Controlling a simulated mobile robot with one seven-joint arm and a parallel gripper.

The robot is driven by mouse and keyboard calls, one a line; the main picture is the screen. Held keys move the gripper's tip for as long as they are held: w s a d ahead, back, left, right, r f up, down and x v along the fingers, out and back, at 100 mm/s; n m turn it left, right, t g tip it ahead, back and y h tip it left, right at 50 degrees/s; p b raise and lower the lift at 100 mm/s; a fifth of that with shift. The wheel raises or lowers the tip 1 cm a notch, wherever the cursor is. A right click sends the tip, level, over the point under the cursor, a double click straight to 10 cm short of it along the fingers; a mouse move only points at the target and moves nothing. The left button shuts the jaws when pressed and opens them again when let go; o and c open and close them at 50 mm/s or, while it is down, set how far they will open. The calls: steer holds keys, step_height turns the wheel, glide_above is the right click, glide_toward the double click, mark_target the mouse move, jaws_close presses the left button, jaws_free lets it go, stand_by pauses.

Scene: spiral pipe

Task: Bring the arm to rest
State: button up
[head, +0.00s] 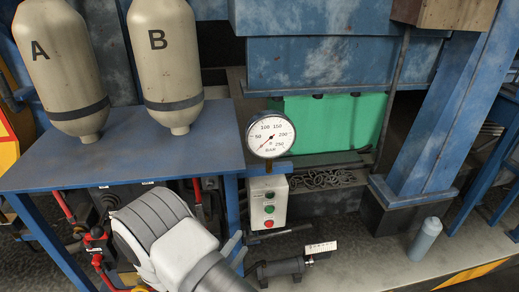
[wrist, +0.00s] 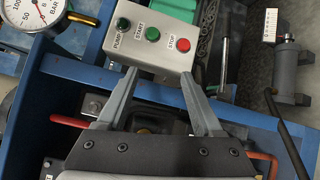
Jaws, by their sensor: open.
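My gripper (wrist: 158,74) is open and empty in the wrist view, its two grey fingers apart and pointing at the lower edge of the control box (wrist: 150,52). In the head view my gripper (head: 236,253) shows small at the end of my white and grey arm, below and left of the control box (head: 268,203). Whether the fingertips touch the box is unclear.
A pressure gauge (head: 270,135) stands above the box. Tanks A (head: 58,75) and B (head: 165,70) are on a blue table (head: 130,160).

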steer(key=d+r+m+g+h, duration=0.5)
steer(key=d+r+m+g, duration=0.25)
steer(key=d+r, duration=0.5)
steer(key=s+d+r+m+g+y, duration=0.5)
steer(key=s+d+r+g, duration=0.3)
steer(key=s+d, duration=0.25)
steer(key=s+a+r+m+t+y, duration=0.3)
steer(key=s+r+t+y, duration=0.3)
steer(key=s+r+y, duration=0.25)
step_height(320, 180, up, 14)
steer(key=p, duration=1.4)
steer(key=shift+w+r+g, duration=0.2)
steer(key=shift+w+g, duration=0.1)
steer(key=shift+g, duration=0.05)
